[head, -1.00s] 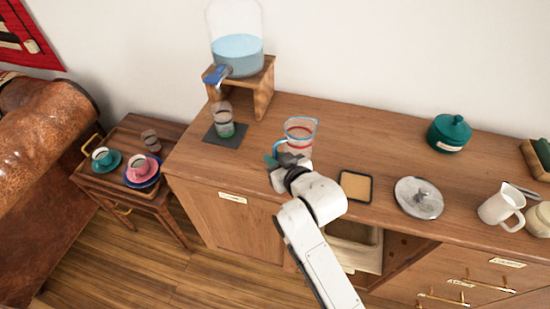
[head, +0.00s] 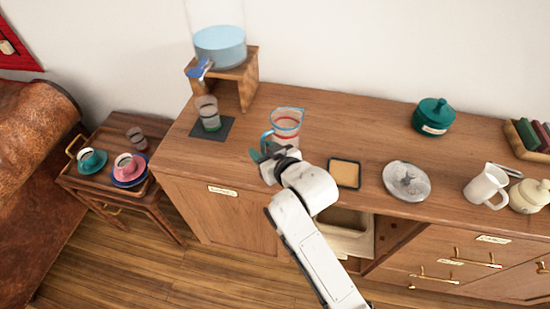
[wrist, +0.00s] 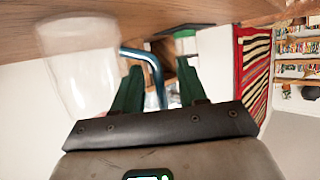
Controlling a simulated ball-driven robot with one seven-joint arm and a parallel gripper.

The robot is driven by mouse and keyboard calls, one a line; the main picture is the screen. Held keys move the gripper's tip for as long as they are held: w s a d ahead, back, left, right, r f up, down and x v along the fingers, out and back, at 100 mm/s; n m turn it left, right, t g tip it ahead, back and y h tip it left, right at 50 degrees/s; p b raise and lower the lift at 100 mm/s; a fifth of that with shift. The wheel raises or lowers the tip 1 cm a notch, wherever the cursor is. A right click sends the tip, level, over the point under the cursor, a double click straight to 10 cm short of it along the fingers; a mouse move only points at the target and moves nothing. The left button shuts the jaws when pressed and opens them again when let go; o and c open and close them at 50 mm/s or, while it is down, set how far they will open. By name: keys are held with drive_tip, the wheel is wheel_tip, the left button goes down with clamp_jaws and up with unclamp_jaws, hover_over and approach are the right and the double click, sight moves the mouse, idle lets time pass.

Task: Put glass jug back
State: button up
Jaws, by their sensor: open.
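The clear glass jug (head: 288,122) with blue rim and handle and red markings stands upright on the wooden cabinet top. In the wrist view its clear body (wrist: 78,65) is at the left, and its blue handle (wrist: 152,68) appears between my green fingers. My gripper (head: 262,151) is at the jug's near left side, at handle level. The fingers are spread apart in the wrist view (wrist: 160,70). Whether a finger touches the handle cannot be told. My gripper hides part of the jug's lower side in the head view.
A tumbler (head: 208,113) on a dark mat and a water dispenser (head: 220,48) stand left of the jug. Right are a framed tan square (head: 344,173), a round marble plate (head: 407,181), a teal lidded pot (head: 433,116) and a white pitcher (head: 486,187).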

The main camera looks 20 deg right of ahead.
drive_tip(key=v, duration=1.1)
drive_tip(key=shift+s, duration=0.25)
drive_tip(key=shift+d, duration=0.1)
drive_tip(key=s+d+f+g, duration=0.3)
drive_tip(key=s+f+g, duration=0.1)
drive_tip(key=s, duration=0.4)
drive_tip(key=s+d+f+m+g+h, duration=0.1)
drive_tip(key=s+d+f+g, duration=0.2)
drive_tip(key=s+f, duration=0.3)
drive_tip(key=s+d+f+m+g+h, duration=0.1)
drive_tip(key=s+d+f+g, duration=0.2)
drive_tip(key=s, duration=0.8)
drive_tip(key=shift+s+f+g, duration=0.2)
drive_tip(key=shift+f+g, duration=0.7)
drive_tip(key=shift+g, duration=0.2)
